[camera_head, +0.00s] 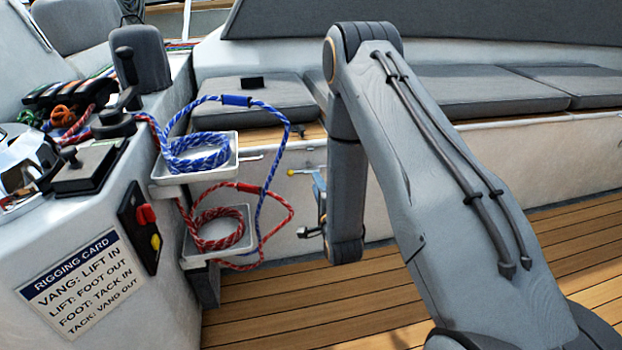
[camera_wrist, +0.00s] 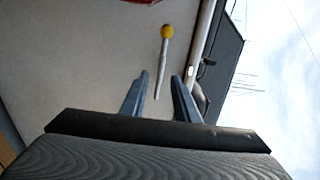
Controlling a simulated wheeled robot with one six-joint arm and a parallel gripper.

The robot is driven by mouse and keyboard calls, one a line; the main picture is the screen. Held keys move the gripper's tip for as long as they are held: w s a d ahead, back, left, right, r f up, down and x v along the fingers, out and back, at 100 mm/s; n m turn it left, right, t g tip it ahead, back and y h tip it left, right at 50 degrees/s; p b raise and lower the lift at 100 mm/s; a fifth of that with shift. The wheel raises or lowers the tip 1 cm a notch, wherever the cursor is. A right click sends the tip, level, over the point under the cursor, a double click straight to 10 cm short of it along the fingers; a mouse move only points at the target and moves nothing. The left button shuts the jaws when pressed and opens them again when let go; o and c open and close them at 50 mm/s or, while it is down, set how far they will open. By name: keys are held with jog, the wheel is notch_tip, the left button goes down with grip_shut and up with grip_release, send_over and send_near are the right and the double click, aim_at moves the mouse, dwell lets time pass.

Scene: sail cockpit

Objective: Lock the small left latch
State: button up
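A small latch lever with a yellow knob (camera_wrist: 167,32) and a thin pale rod shows in the wrist view. Its rod runs down to the gap between the fingertips of my gripper (camera_wrist: 161,74), which are apart with nothing gripped. The head view shows a yellow-tipped lever (camera_head: 292,172) on the white bench front, close to the blue fingers of my gripper (camera_head: 318,182). I cannot tell from the frames whether a finger touches the yellow-tipped lever.
The upper tray (camera_head: 235,160) holds blue rope and the lower tray (camera_head: 247,240) red rope, with loops hanging near my gripper. A console with a rigging card (camera_head: 82,275) stands at the left. Grey cushions (camera_head: 480,92) line the bench. The wooden floor (camera_head: 300,305) is clear.

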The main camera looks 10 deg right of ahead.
aim_at(312, 170)
jog(key=w+b, duration=0.2)
jog(key=w, duration=0.5)
jog(key=shift+w, duration=0.3)
grip_shut()
